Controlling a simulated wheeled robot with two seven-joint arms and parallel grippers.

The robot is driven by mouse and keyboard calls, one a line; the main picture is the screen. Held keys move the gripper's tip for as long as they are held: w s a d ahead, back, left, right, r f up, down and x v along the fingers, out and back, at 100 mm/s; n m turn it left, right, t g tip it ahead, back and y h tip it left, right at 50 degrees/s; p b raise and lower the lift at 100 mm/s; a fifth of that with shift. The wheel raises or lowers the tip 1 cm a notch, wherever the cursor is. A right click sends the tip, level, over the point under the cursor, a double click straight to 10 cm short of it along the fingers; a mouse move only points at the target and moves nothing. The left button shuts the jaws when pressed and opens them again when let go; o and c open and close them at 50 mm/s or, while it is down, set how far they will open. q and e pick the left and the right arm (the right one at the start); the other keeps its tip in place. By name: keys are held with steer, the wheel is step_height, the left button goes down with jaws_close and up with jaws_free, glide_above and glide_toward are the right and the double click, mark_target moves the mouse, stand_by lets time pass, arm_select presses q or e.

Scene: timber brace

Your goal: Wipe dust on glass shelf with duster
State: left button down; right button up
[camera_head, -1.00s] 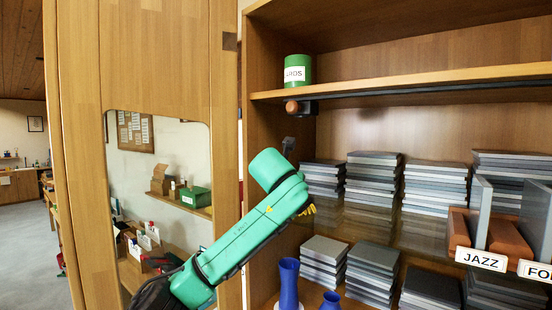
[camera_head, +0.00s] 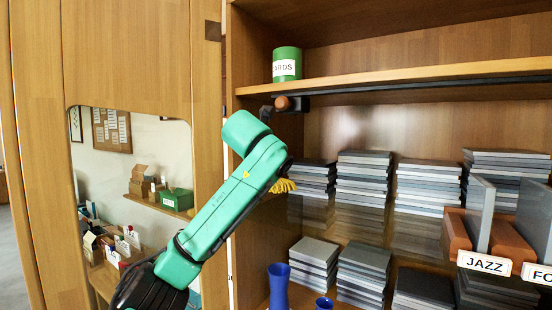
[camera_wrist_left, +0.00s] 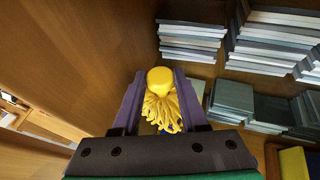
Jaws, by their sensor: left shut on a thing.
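The yellow duster (camera_head: 283,185) shows as a small fringe beside my left arm in the head view. In the left wrist view the duster (camera_wrist_left: 161,98) has a rounded yellow head and loose strands. My left gripper (camera_wrist_left: 160,92) is shut on it, one dark finger on either side. The gripper itself is mostly hidden behind my green arm in the head view. The glass shelf (camera_head: 337,222) is see-through and carries stacks of grey cases; the duster is near its left end. I cannot tell whether they touch. No dust is clear to see. My right gripper is not in view.
Case stacks (camera_head: 364,178) stand along the glass shelf, with a brown JAZZ bin (camera_head: 455,235) at right. Blue vases (camera_head: 279,287) and more stacks are below. A green tin (camera_head: 287,65) stands on the wooden shelf above. A wooden side panel (camera_head: 262,150) bounds the left.

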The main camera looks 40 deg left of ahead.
arm_select(q)
steer(key=shift+s+a+r, duration=0.1)
steer(key=shift+a+r, duration=0.15)
steer(key=shift+r, duration=0.45)
steer(key=shift+w+d+r, duration=0.15)
steer(key=shift+w+d, duration=0.05)
steer(key=shift+w, duration=0.05)
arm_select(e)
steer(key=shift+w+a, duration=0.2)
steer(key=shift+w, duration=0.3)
arm_select(q)
steer(key=shift+s+r, duration=0.1)
steer(key=shift+s, duration=0.15)
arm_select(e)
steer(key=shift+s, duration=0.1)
arm_select(q)
steer(key=shift+a, duration=0.1)
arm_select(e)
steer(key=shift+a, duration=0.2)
arm_select(q)
steer(key=shift+w, duration=0.1)
